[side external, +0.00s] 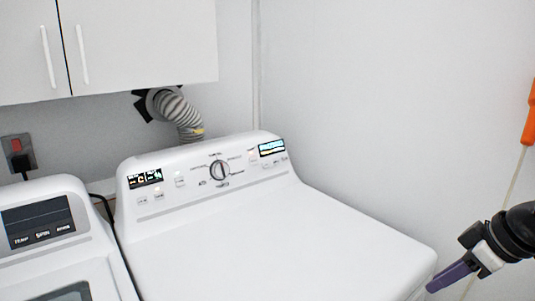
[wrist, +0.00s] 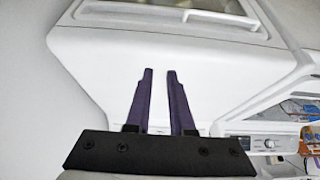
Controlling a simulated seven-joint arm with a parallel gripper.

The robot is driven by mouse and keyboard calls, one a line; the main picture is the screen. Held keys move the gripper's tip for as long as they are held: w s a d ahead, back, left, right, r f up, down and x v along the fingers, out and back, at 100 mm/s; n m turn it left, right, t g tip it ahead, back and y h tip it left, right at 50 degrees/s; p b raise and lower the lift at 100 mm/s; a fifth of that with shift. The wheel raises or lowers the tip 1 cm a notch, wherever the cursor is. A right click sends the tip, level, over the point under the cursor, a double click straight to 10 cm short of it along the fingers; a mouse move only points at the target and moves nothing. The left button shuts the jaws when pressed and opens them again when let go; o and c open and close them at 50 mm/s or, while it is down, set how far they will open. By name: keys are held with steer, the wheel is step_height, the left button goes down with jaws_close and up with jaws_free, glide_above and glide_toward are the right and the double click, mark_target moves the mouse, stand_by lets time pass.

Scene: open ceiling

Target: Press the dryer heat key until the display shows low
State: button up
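The white dryer (side external: 300,235) stands in the middle of the side view. Its sloped back panel has a round dial (side external: 220,170), a dark left display (side external: 145,179) with small lit characters, and a right display (side external: 271,147) with pale lit lines. Several small keys (side external: 180,182) sit around the dial. Their labels and the display text are too small to read, so I cannot tell which is the heat key. My gripper (side external: 430,291) is at the lower right, by the dryer's front right corner, far from the panel. Its purple fingers (wrist: 159,70) are apart with nothing between them.
A white washer (side external: 60,245) stands left of the dryer. White cabinets (side external: 110,45) hang above, and a vent hose (side external: 178,108) rises behind. An orange handle (side external: 529,115) is at the right edge. The space above the dryer top is clear.

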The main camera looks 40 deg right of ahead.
jaws_close()
stand_by(1.1)
